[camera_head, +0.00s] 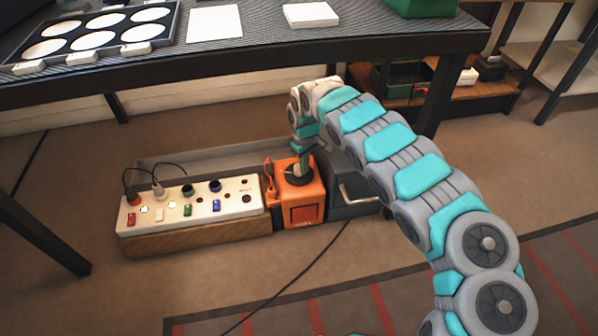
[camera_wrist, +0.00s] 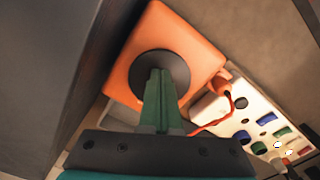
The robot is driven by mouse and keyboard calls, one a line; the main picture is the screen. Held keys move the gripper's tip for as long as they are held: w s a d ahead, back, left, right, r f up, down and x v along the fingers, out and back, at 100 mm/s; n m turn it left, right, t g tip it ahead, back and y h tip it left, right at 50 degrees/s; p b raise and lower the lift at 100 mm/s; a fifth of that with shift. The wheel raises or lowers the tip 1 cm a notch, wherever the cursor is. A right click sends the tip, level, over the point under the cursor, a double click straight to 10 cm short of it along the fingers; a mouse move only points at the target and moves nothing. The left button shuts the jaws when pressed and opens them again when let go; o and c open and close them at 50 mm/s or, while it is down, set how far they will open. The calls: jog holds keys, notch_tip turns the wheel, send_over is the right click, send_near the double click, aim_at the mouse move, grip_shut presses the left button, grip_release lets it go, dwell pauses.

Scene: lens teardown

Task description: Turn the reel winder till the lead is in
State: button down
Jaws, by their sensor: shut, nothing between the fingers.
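An orange box (camera_head: 303,203) with a round dark disc (camera_head: 291,178) on top stands on the floor below the table. In the wrist view the orange box (camera_wrist: 183,40) and dark disc (camera_wrist: 143,70) fill the middle. I cannot tell for sure that this is the reel winder. My gripper (camera_head: 301,174) points down over the disc, its fingers shut and empty. In the wrist view the fingertips (camera_wrist: 160,72) overlap the disc; whether they touch it is unclear. A thin black lead (camera_head: 296,277) runs across the floor up towards the boxes. Its far end is hidden.
A white socket panel (camera_head: 172,212) on a wooden base stands left of the orange box. An orange cord (camera_head: 269,175) hangs between them. A dark grey box (camera_head: 345,208) with a metal handle (camera_head: 358,198) adjoins on the right. The table (camera_head: 232,53) overhangs behind.

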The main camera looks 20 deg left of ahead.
jog(key=shift+s+a+p, duration=0.1)
jog(key=shift+a+p, duration=0.15)
jog(key=shift+p, duration=0.05)
jog(key=shift+s+d+r+p, duration=0.1)
jog(key=shift+s+d+p, duration=0.2)
jog(key=shift+p, duration=0.35)
